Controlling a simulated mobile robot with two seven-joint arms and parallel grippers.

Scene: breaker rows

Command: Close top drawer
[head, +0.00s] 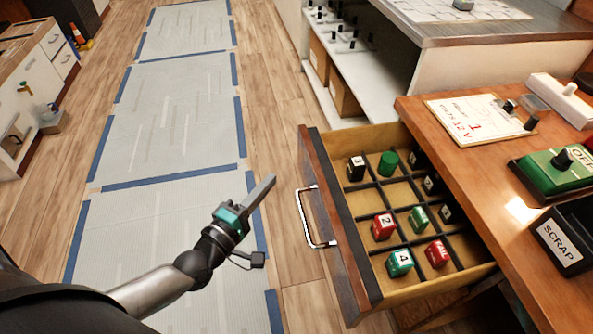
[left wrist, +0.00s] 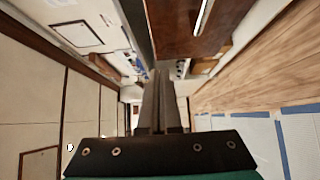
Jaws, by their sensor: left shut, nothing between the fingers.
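The top drawer (head: 316,205) is pulled out from the wooden desk (head: 440,135) on the right in the head view. Its front has a silver bar handle (head: 304,220). A divider inside holds several black, red and green blocks. My left gripper (head: 268,182) is shut and empty, in front of the drawer and left of its front panel, apart from the handle. In the left wrist view its fingers (left wrist: 158,85) are together, with a brown wooden panel above them. My right gripper is not in view.
The desk top carries a paper sheet (head: 478,118), a green device (head: 562,168) and a black SCRAP bin (head: 560,245). A white shelf unit (head: 352,75) stands behind the drawer. Floor mats (head: 175,120) with blue tape lie to the left, clear of objects.

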